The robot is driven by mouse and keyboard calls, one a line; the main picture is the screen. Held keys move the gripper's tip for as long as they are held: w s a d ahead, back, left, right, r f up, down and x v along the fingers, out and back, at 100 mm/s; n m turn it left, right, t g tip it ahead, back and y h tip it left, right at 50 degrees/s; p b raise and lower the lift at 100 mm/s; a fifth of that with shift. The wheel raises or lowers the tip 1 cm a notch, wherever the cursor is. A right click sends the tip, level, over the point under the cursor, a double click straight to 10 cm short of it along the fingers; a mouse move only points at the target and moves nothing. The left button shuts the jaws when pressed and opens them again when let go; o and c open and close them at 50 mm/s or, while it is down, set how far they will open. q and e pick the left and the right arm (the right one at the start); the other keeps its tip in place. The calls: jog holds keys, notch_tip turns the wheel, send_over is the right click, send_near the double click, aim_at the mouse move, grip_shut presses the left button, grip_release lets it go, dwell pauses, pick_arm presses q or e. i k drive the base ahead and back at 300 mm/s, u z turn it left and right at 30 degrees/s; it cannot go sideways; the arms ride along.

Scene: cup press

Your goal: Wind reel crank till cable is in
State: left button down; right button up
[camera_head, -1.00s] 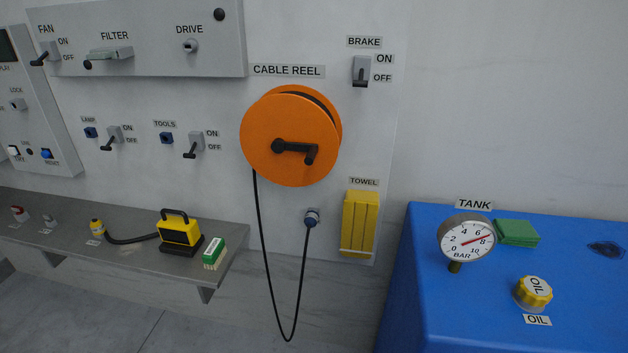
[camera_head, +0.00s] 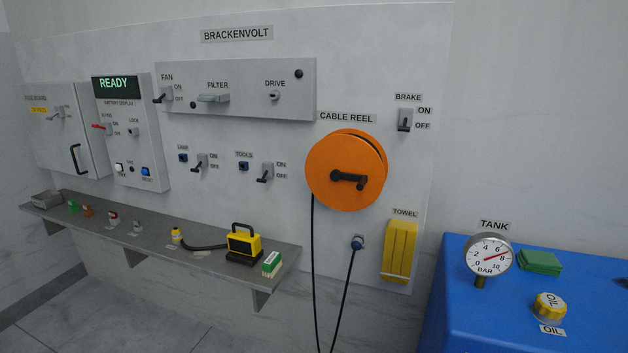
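The orange cable reel (camera_head: 335,192) is mounted on the white wall panel under its CABLE REEL label. Its black crank (camera_head: 348,178) sits at the reel's centre, with the handle end pointing right. A black cable (camera_head: 314,270) hangs from the reel's left side down past the bottom edge of the view. Neither of my grippers is in view.
A yellow towel (camera_head: 399,250) hangs right of the reel. A blue tank (camera_head: 455,320) with a gauge (camera_head: 487,255) stands at the lower right.

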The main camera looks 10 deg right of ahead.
aim_at(336, 175)
jog(key=u, duration=0.6)
jog(key=i, duration=1.7)
jog(key=z, duration=1.05)
